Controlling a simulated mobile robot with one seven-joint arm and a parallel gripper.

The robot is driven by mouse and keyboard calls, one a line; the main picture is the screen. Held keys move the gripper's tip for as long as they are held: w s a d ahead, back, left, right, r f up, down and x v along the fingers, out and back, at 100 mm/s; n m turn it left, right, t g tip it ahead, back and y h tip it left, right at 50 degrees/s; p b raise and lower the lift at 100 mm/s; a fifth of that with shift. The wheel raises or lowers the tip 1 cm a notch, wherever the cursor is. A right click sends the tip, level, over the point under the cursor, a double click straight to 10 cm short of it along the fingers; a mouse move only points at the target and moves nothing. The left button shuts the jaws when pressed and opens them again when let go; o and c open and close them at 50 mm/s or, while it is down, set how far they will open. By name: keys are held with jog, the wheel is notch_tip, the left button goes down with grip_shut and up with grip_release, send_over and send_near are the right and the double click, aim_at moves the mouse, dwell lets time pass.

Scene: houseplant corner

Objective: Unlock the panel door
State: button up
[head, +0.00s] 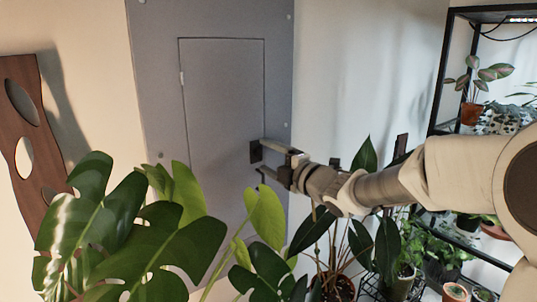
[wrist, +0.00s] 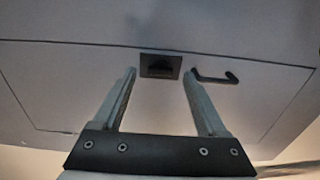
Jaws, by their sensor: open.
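The grey panel door (head: 222,110) is flush in its frame and looks closed. A dark square lock plate (head: 255,151) sits near its right edge. In the wrist view the lock plate (wrist: 160,66) has a small dark piece at its centre. A black bar handle (wrist: 215,77) is beside it there, to the right. My gripper (head: 262,158) is at the door's right edge, in front of the lock. In the wrist view my gripper (wrist: 158,72) is open, with one finger on each side of the plate and nothing between them. Contact with the door cannot be told.
Large monstera leaves (head: 110,225) fill the lower left, in front of the panel's lower part. More potted plants (head: 335,285) stand below my arm. A black shelf rack (head: 440,85) with plants is at the right. A brown wooden board (head: 22,150) hangs on the left wall.

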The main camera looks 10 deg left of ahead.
jog(key=shift+w+a, duration=0.45)
jog(key=shift+a, duration=0.05)
grip_shut()
